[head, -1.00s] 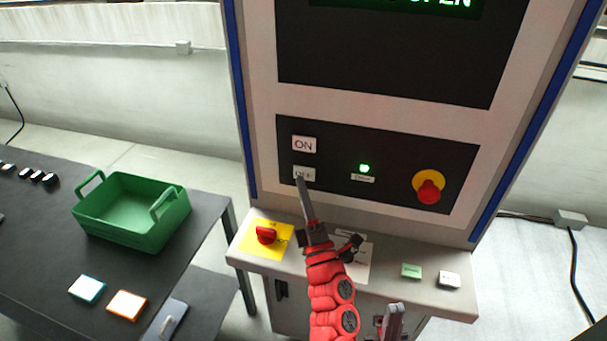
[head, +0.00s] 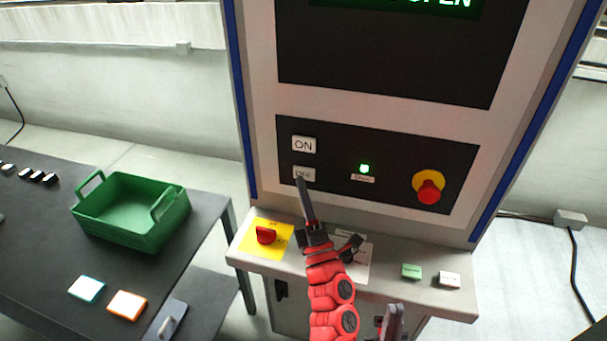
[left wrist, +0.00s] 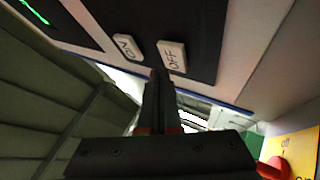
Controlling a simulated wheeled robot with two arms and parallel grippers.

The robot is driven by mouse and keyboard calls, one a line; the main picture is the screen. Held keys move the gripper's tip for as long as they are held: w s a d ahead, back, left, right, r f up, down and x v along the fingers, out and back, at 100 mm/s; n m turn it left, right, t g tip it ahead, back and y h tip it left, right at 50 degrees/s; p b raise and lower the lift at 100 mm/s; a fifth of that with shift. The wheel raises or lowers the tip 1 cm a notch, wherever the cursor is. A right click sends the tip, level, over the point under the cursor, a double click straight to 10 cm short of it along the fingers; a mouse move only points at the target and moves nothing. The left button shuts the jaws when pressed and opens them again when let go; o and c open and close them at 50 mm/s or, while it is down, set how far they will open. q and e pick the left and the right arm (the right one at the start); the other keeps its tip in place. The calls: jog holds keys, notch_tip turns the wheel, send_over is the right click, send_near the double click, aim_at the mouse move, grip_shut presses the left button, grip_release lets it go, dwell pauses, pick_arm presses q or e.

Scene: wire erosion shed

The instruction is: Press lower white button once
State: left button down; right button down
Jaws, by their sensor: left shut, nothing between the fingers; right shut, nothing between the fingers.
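The lower white button (head: 304,174), marked OFF, sits on the black panel of the cabinet, below the white ON button (head: 304,144). In the left wrist view the OFF button (left wrist: 172,57) and the ON button (left wrist: 127,47) show side by side. My left gripper (head: 300,181) is shut and empty, its tip at the lower edge of the OFF button and covering part of it. In the left wrist view its fingertips (left wrist: 160,74) are just beside the OFF button; I cannot tell whether they touch. My right gripper (head: 393,318) is shut and empty at the bottom edge of the head view.
A red emergency knob (head: 429,189) and a lit green lamp (head: 364,168) are on the same panel. A red rotary switch (head: 267,235) on a yellow plate is on the ledge below. A green crate (head: 155,238) stands on the dark table at left.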

dwell(0.4)
pick_arm(q)
jog(key=shift+w+d+b, duration=0.15)
jog(key=shift+w+b, duration=0.3)
jog(key=shift+b, duration=0.1)
jog(key=shift+w+d+b, duration=0.1)
jog(key=shift+w+b, duration=0.2)
jog(key=shift+b, duration=0.1)
dwell(0.4)
jog(key=shift+s, duration=0.1)
dwell(0.3)
jog(key=shift+s+a, duration=0.3)
jog(key=shift+s, duration=0.4)
jog(key=shift+s+a, duration=0.25)
jog(key=shift+s, duration=0.55)
jog(key=shift+s+a, duration=0.25)
jog(key=shift+s, duration=0.5)
jog(key=shift+s+a, duration=0.25)
jog(key=shift+s, duration=0.55)
